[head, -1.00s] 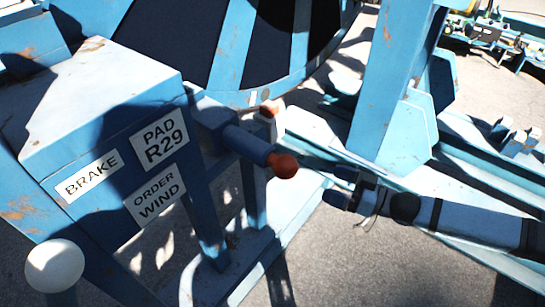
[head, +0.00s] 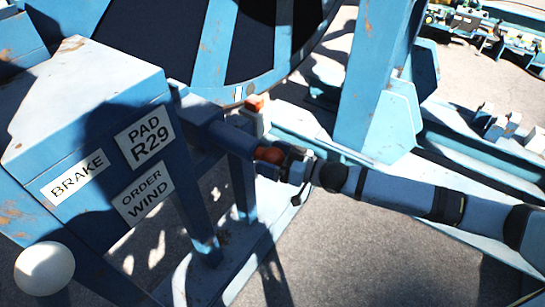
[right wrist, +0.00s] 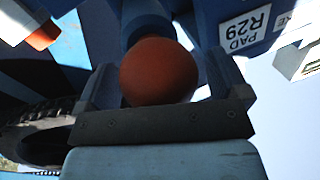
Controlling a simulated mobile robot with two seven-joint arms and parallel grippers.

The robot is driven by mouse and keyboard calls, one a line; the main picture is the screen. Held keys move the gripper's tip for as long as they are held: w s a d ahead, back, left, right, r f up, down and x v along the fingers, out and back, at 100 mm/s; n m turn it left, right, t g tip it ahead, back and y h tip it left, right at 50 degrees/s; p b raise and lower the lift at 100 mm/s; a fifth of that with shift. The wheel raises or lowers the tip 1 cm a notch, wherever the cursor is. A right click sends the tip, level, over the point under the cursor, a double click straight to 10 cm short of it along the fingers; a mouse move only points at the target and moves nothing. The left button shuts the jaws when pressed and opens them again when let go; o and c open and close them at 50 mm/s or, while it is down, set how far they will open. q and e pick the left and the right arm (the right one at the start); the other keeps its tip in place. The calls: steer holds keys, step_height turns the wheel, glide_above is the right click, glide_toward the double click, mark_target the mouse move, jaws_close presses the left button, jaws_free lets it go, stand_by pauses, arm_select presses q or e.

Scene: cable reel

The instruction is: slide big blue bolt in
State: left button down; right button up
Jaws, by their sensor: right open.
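The big blue bolt (head: 230,137) is a thick blue cylinder with a red-orange ball knob (head: 268,154) on its end. It sticks out to the right from the blue post beside the sign box. My right gripper (head: 275,162) is at the knob, coming from the right. In the right wrist view the red knob (right wrist: 158,72) sits between the two open fingers, close in front of the dark palm, with the blue shaft (right wrist: 147,18) behind it. I cannot tell whether the fingers touch it. My left gripper is not in view.
A blue box with BRAKE, PAD R29 and ORDER WIND labels (head: 145,142) stands at the left, with a white ball knob (head: 44,268) below. A small orange-topped block (head: 254,104) is just behind the bolt. The reel (head: 222,60) and a blue upright (head: 372,80) stand behind.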

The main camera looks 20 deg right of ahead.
mark_target(238, 141)
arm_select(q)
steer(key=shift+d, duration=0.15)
arm_select(e)
steer(key=shift+c, duration=0.8)
steer(key=c, duration=1.1)
steer(key=x, duration=0.3)
steer(key=w+d+x, duration=0.1)
steer(key=x, duration=0.6)
steer(key=shift+w+d+f+b, duration=0.1)
steer(key=shift+w+b, duration=0.2)
steer(key=shift+b, duration=0.1)
steer(key=shift+o, duration=0.2)
steer(key=shift+w, duration=0.15)
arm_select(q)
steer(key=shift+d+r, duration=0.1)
arm_select(e)
steer(key=o, duration=1)
steer(key=shift+c, duration=0.2)
steer(key=shift+o, duration=1.3)
steer(key=shift+a, duration=0.2)
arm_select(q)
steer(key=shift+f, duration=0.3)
